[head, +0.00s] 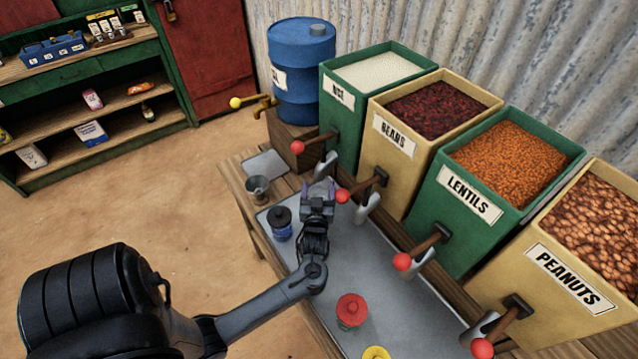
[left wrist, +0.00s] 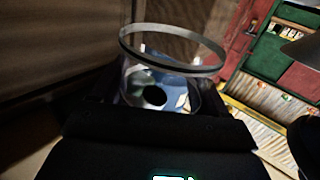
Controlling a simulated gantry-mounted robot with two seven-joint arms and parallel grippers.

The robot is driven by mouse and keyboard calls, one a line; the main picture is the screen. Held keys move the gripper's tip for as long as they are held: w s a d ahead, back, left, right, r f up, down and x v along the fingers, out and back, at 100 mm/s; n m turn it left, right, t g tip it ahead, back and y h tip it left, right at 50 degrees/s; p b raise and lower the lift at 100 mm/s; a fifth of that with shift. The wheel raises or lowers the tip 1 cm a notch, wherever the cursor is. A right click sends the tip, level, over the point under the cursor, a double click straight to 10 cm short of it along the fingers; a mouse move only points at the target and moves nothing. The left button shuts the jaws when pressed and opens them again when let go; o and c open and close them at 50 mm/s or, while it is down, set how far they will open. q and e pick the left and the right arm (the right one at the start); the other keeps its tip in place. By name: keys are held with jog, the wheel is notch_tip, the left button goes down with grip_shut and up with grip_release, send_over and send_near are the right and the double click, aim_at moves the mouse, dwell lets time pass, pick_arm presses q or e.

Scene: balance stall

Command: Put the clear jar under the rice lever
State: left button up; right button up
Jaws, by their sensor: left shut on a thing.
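The clear jar (left wrist: 172,67) shows in the left wrist view, its round rim open toward the camera, held at my dark gripper. In the head view it is hardly discernible at my left gripper (head: 319,190), which is shut on it over the grey counter, just in front of the rice spout (head: 326,164). The rice lever (head: 298,147) has a red ball end and comes out of the green rice bin (head: 345,112). The gripper is below and right of that ball in the picture, close to the beans lever's red ball (head: 342,196). I cannot tell the jar's height above the counter.
A metal cup (head: 258,188) and a dark-lidded blue jar (head: 281,224) stand left of my gripper. A red-lidded jar (head: 351,311) and a yellow lid (head: 376,352) are nearer. Beans (head: 394,146), lentils (head: 469,204) and peanuts (head: 566,275) bins line the right, their levers jutting out.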

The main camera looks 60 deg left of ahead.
pick_arm(q)
jog(key=a, duration=0.1)
jog(key=w+a+f, duration=0.1)
jog(key=w+a, duration=0.1)
jog(key=shift+a+f, duration=0.1)
jog(key=shift+f, duration=0.15)
jog(key=shift+b, duration=0.3)
